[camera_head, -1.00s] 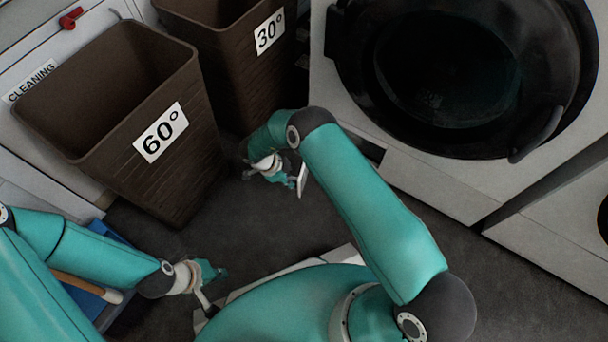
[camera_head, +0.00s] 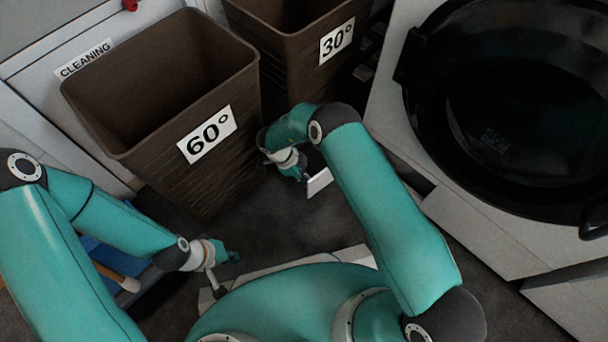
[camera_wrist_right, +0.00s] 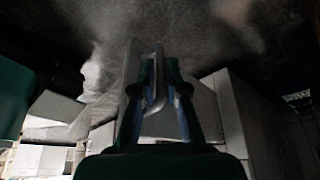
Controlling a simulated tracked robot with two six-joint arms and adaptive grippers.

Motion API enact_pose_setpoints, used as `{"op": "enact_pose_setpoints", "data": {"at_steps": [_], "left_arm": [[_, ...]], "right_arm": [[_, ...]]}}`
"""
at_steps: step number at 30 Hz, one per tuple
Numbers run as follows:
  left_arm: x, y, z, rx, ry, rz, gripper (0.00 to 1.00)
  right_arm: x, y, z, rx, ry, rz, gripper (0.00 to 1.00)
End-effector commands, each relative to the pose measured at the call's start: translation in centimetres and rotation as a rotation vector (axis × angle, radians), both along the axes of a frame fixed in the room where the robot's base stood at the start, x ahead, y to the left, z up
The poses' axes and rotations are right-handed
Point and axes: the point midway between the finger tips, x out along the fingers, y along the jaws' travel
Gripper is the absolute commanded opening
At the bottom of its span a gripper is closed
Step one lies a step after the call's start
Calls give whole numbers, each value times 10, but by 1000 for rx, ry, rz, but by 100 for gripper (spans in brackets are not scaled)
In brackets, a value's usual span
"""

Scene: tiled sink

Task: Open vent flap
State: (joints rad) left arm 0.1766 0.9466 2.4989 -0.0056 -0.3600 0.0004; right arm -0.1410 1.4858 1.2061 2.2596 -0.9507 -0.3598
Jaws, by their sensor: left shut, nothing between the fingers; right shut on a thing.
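My right gripper (camera_head: 303,174) hangs above the dark floor, in front of the brown bins. It is shut on a pale flat plate (camera_head: 319,182). In the right wrist view, the fingers (camera_wrist_right: 158,85) close on this grey plate (camera_wrist_right: 132,88). I cannot tell whether the plate is the vent flap; no other vent flap can be made out. The plate looks apart from the machine front at right. My left gripper (camera_head: 232,257) is shut and empty, low at the left near my base.
A brown bin marked 60° (camera_head: 240,90) stands at left, with a 30° bin (camera_head: 290,50) behind it. A white machine (camera_head: 480,225) with a large round black door (camera_head: 505,120) stands at right. A blue thing (camera_head: 105,255) lies under my left arm. Dark floor (camera_head: 265,225) is clear between.

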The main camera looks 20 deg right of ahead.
Motion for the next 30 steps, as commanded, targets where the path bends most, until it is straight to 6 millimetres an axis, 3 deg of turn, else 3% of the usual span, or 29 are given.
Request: {"op": "enact_pose_setpoints", "data": {"at_steps": [1,5,6,10,23,30], "left_arm": [[0,0,0,0,0,0,0],[0,0,0,0,0,0,0],[0,0,0,0,0,0,0],[0,0,0,0,0,0,0],[0,0,1,0,-1,0,0],[0,0,1,0,0,0,0]], "right_arm": [[4,-9,2,-12,-4,1,0],[5,-9,3,-13,-4,0,0],[5,-9,3,-14,-5,1,16],[6,-8,3,-14,-6,2,36],[5,-5,5,-12,-6,6,36],[7,-5,32,-13,-9,7,36]]}}
